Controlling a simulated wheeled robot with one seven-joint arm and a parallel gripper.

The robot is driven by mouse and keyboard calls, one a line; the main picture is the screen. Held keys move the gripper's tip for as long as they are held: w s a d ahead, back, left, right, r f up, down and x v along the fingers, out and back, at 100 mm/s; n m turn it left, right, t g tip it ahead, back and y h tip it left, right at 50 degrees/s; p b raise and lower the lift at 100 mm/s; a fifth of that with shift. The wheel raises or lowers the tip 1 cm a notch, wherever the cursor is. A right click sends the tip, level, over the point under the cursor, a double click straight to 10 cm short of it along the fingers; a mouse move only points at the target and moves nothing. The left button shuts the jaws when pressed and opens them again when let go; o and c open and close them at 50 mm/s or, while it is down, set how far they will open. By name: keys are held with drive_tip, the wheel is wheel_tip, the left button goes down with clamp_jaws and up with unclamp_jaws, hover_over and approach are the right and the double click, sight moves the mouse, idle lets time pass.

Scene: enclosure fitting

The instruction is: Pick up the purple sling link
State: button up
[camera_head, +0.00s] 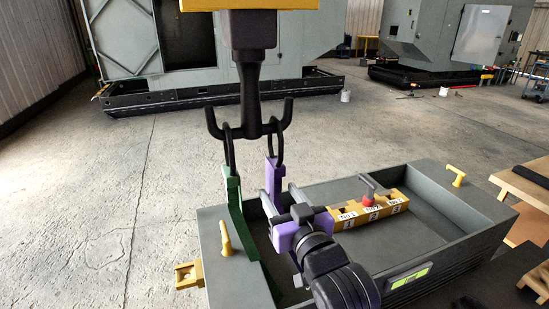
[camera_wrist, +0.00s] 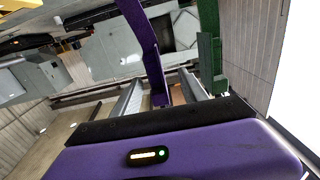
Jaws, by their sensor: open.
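The purple sling link (camera_head: 273,178) hangs from the right side of a black double hook (camera_head: 248,122) by a dark ring. A green sling link (camera_head: 233,188) hangs from the left side and reaches down into the grey tray. My gripper (camera_head: 278,192) is open, its two grey fingers pointing at the purple link from the near side. In the wrist view the purple sling link (camera_wrist: 152,55) passes between the fingers of my gripper (camera_wrist: 161,77), with a gap on each side. The green sling link (camera_wrist: 208,45) shows there to the right of the fingers.
The grey tray (camera_head: 215,262) stands below, with yellow handles (camera_head: 225,238). Inside it is a yellow labelled block (camera_head: 372,213) with a red-topped part (camera_head: 368,190). A wooden table (camera_head: 525,188) stands at right. The floor at left is clear.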

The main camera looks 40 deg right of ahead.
drive_tip(key=shift+w+d+r, duration=0.55)
drive_tip(key=shift+d+r, duration=0.1)
drive_tip(key=shift+r, duration=0.15)
drive_tip(key=p+x, duration=0.2)
drive_tip(key=x, duration=0.5)
drive_tip(key=shift+f, duration=0.2)
drive_tip(key=shift+w+d, duration=0.1)
drive_tip(key=shift+w, duration=0.05)
drive_tip(key=shift+c, duration=0.2)
drive_tip(key=shift+r, duration=0.1)
clamp_jaws()
